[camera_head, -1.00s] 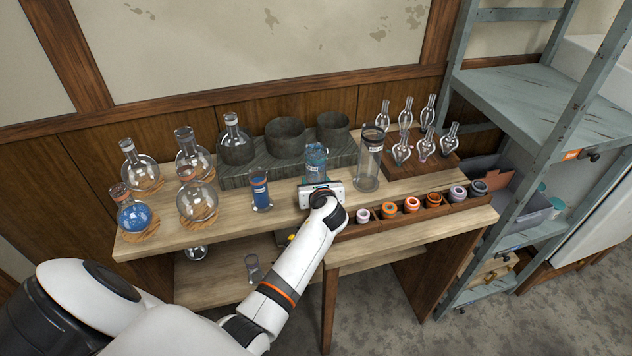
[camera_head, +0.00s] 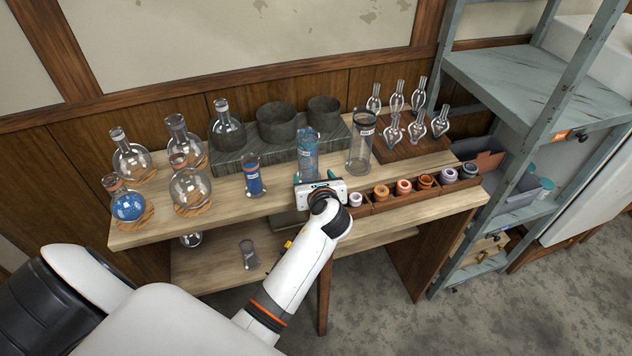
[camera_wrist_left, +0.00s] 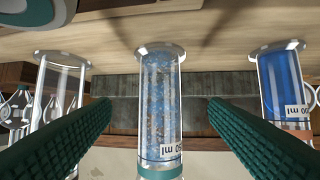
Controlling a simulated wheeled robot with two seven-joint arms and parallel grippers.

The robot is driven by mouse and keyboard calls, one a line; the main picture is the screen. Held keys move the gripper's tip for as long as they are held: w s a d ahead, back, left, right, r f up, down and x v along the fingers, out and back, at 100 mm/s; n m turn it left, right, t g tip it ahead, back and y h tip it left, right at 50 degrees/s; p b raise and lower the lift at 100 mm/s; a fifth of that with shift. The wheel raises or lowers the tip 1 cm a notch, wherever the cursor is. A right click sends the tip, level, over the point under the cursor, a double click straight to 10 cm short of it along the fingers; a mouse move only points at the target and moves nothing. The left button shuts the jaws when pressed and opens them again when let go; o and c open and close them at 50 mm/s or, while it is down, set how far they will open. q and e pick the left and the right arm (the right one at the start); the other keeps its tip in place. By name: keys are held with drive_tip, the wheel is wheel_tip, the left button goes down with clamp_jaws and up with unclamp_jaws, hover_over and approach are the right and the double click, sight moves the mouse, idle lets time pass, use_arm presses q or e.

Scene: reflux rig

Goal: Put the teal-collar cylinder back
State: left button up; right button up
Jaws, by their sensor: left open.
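The teal-collar cylinder (camera_head: 307,158) stands upright on the wooden bench top, in front of the grey stone block. In the left wrist view, which is upside down, the cylinder (camera_wrist_left: 161,100) holds bluish speckled contents, with its foot on the wood and its teal collar at the lower edge. My left gripper (camera_head: 316,181) is just in front of it on the near side. Its green ribbed fingers (camera_wrist_left: 160,105) are spread wide, one to each side of the cylinder with clear gaps and no contact. In the head view the gripper hides the cylinder's foot. My right gripper is not in view.
A blue-filled cylinder (camera_head: 253,177) stands left of it and a tall clear cylinder (camera_head: 360,150) right. A row of ringed pieces sits in a wooden rack (camera_head: 413,197) at the front right. Round flasks (camera_head: 190,190) stand at the left. Another cylinder (camera_head: 248,254) stands on the lower shelf.

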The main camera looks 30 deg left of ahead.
use_arm(q)
drive_tip(key=shift+v, duration=1.6)
